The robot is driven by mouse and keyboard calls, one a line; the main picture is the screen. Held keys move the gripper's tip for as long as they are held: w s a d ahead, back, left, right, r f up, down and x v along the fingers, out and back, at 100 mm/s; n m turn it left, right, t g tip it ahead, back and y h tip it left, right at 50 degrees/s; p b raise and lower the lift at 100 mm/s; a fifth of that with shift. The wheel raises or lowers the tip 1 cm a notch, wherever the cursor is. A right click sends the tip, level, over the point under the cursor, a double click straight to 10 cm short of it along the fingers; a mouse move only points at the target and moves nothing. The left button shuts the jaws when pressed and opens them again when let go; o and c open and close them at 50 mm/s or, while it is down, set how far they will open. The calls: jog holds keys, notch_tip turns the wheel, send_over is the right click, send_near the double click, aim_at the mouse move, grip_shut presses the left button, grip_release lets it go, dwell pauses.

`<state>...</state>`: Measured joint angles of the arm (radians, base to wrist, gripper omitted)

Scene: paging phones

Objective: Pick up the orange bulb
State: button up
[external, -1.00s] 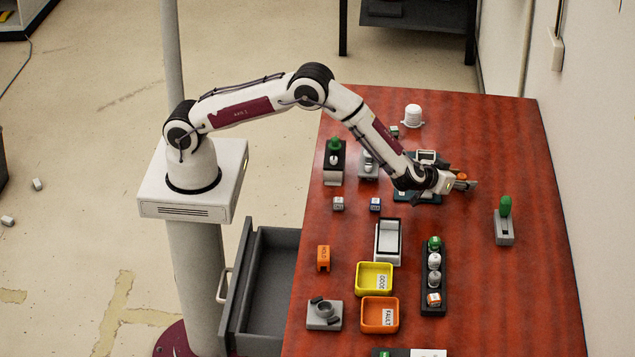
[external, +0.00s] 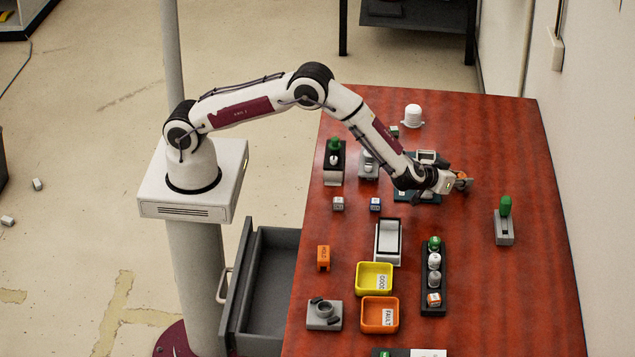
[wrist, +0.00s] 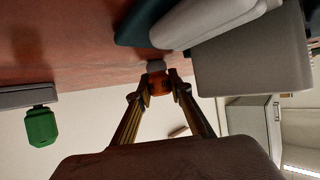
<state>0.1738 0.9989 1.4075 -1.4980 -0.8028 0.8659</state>
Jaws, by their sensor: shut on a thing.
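The orange bulb (external: 461,175) is at the end of my arm, over the far part of the red table. It is small and partly hidden by the fingers in the external view. In the wrist view the orange bulb (wrist: 158,84) sits between the two fingertips, with a pale grey-white end beyond it. My gripper (external: 465,184) is shut on it, with a finger on each side in the wrist view (wrist: 157,92). I cannot tell whether the bulb's pale end touches anything.
A green bulb (external: 505,205) stands on a grey holder (external: 505,228) to the right. A dark rack (external: 434,303) with several bulbs, a yellow bin (external: 374,291) and an orange bin (external: 380,327) are nearer. A dark fixture lies beneath my wrist. The table's right side is mostly clear.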

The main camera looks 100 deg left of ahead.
aim_at(462, 175)
jog(key=shift+r, duration=5)
